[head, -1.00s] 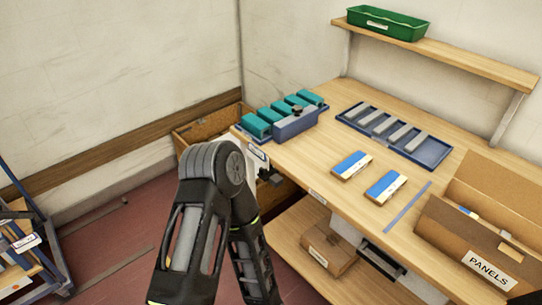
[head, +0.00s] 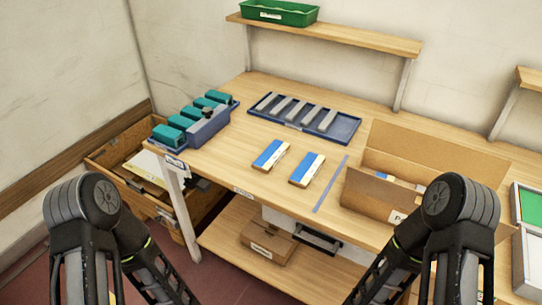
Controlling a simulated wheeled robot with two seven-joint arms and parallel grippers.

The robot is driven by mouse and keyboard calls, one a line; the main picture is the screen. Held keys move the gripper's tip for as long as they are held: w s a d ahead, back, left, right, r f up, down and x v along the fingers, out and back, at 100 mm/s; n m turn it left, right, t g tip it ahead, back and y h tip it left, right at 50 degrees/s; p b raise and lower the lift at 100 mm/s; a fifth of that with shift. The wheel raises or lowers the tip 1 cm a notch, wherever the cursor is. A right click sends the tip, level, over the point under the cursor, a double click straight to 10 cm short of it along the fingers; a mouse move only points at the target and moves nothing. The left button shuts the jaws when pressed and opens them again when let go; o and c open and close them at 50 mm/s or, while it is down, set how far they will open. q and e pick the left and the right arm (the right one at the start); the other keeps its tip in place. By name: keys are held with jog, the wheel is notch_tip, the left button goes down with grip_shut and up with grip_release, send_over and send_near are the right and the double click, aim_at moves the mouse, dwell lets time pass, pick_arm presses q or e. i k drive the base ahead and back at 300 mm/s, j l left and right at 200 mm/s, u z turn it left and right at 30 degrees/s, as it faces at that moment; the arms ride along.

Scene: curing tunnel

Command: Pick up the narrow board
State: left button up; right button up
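Two small boards with blue and white tops and wooden edges lie flat on the workbench, a left board (head: 270,155) and a right board (head: 307,169). They lie side by side with a gap, near the bench's front edge. They look alike in size, and I cannot tell which is the narrow one. Both my arms rise from the bottom of the head view, one on each side, and bend back down at the elbows. Both grippers are below the picture, so their state is hidden. Neither board is touched by an arm.
On the workbench (head: 228,160) are a blue tray (head: 348,131) of grey strips, a teal-and-blue rack (head: 209,127), a blue tape line (head: 331,184) and an open cardboard box (head: 408,150). A green bin (head: 279,13) sits on the shelf. A carton (head: 268,241) lies below. A wooden crate (head: 103,158) stands left.

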aim_at(270, 157)
jog(key=z, duration=0.4)
jog(key=j+z, duration=0.15)
jog(key=z, duration=0.25)
jog(key=j+z, duration=0.1)
jog(key=z, duration=0.3)
jog(key=j+z, duration=0.1)
jog(key=z, duration=0.35)
jog(key=j+z, duration=0.1)
jog(key=z, duration=0.3)
jog(key=k+j+z, duration=0.25)
jog(key=j+z, duration=0.2)
jog(key=j, duration=0.15)
jog(key=k+j+z, duration=0.45)
jog(key=j, duration=0.15)
jog(key=k+j+z, duration=0.3)
jog(key=j+z, duration=0.2)
jog(key=k+j, duration=0.25)
jog(key=k, duration=0.15)
jog(key=k+j, duration=0.3)
jog(key=k, duration=0.1)
